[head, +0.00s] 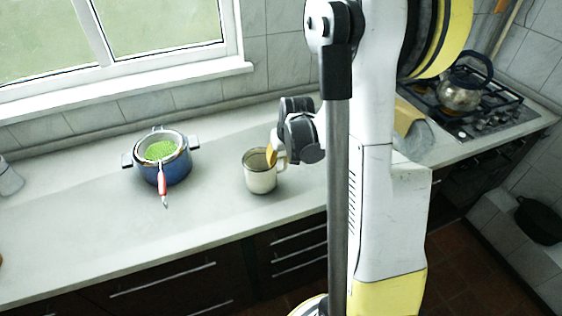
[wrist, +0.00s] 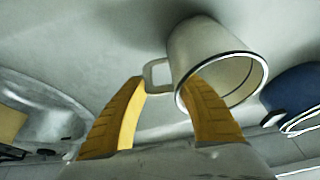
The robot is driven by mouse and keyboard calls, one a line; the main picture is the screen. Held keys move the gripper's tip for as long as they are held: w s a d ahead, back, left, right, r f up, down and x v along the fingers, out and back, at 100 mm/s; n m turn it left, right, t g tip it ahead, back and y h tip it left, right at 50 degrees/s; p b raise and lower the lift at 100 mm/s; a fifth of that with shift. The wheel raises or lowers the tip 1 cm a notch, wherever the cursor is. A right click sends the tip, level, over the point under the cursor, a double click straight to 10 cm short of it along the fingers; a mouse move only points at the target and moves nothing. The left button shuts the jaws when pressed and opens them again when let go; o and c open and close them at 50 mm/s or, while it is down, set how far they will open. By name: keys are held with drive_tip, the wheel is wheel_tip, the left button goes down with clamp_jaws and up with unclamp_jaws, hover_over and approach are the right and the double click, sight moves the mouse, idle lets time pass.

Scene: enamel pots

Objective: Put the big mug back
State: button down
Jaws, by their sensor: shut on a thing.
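The big mug (head: 260,172), cream enamel with a dark rim, is upright at the counter in the head view, right of the blue pot. I cannot tell whether its base touches the counter. In the wrist view the mug (wrist: 215,62) shows its open mouth, with its handle (wrist: 155,76) between my yellow fingers. My gripper (wrist: 166,84) is shut on the mug at its handle side, one finger overlapping the rim. In the head view my gripper (head: 274,156) comes from the right, and a yellow finger shows at the mug's mouth. The exact contact is hidden.
A blue pot (head: 174,170) with a strainer of green peas (head: 160,150) and a red-handled utensil (head: 162,185) stands to the left. A kettle (head: 463,92) sits on the hob (head: 470,118) at right. The counter (head: 75,225) is clear at front left. My arm hides part of it.

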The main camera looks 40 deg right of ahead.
drive_tip(key=shift+f, duration=0.15)
drive_tip(key=c, duration=1)
unclamp_jaws()
drive_tip(key=shift+o, duration=0.2)
drive_tip(key=d+p+v, duration=0.1)
drive_tip(key=p+v, duration=0.3)
drive_tip(key=v, duration=0.8)
drive_tip(key=s+a+r+n+t, duration=0.1)
drive_tip(key=s+a+r, duration=0.2)
drive_tip(key=a, duration=0.4)
drive_tip(key=s+a+r+n+t, duration=0.1)
drive_tip(key=s+a+r, duration=0.3)
drive_tip(key=a, duration=0.3)
drive_tip(key=s+a+r+n+t, duration=0.1)
drive_tip(key=s+a+r, duration=0.2)
drive_tip(key=s+a, duration=0.2)
drive_tip(key=a, duration=0.3)
drive_tip(key=shift+y, duration=0.4)
drive_tip(key=shift+a+r, duration=0.1)
drive_tip(key=shift+r, duration=0.05)
